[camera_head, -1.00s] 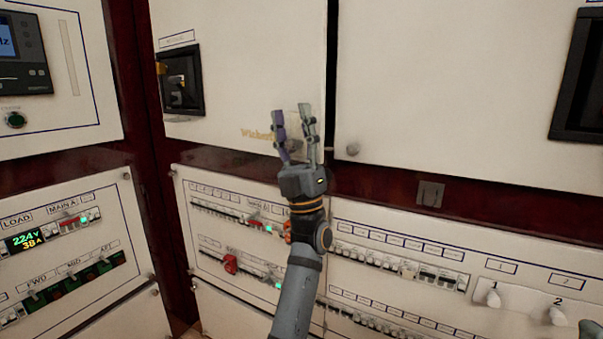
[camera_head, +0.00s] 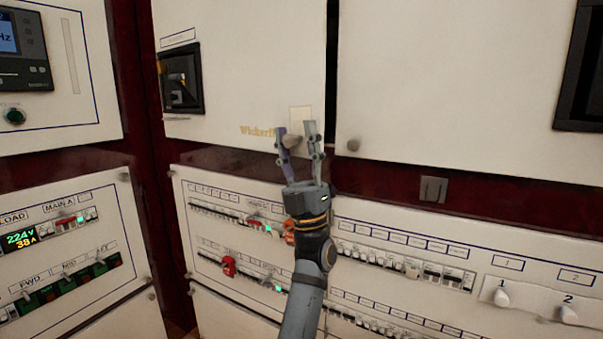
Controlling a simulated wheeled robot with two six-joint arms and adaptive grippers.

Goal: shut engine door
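My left gripper (camera_head: 296,128) points up in front of the lower right corner of a white upper panel door (camera_head: 260,75) with gold lettering. Its two fingers are apart. A small round knob (camera_head: 293,142) on that door shows between them; I cannot tell whether they touch it. A second white upper door (camera_head: 450,80) is to the right, with its own round knob (camera_head: 353,145) at its lower left corner. Both doors look about flush with the panel. No readable label tells which one is the engine door. My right gripper is not in view.
Below are rows of breakers (camera_head: 400,262) and two numbered white rotary switches (camera_head: 502,297). A side panel with a display (camera_head: 24,240) stands at left. A dark red frame separates the panels.

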